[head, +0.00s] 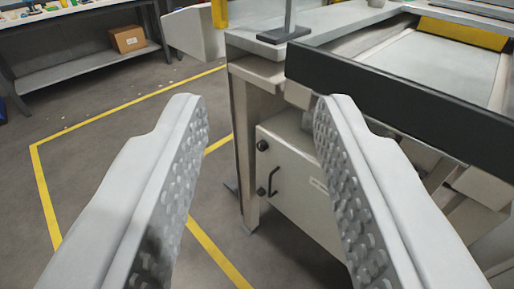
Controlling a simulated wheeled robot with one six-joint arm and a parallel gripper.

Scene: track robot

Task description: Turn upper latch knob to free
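A pale grey cabinet door (300,195) sits under the machine bench, beyond my gripper. A small round black knob (262,145) is at the upper left of the door. A dark curved handle (273,182) is below it, and a second small dark knob (261,191) is near the handle's lower end. My gripper (260,105) is open and empty, with its two studded fingers wide apart. The upper knob shows in the gap between the fingers, farther off and not touched. My right finger hides the right part of the door.
A black bar (400,105) runs along the machine's front edge above the door. A grey bench leg (245,150) stands just left of the door. Yellow lines (130,108) mark open floor at left. A shelf with a cardboard box (128,39) stands behind.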

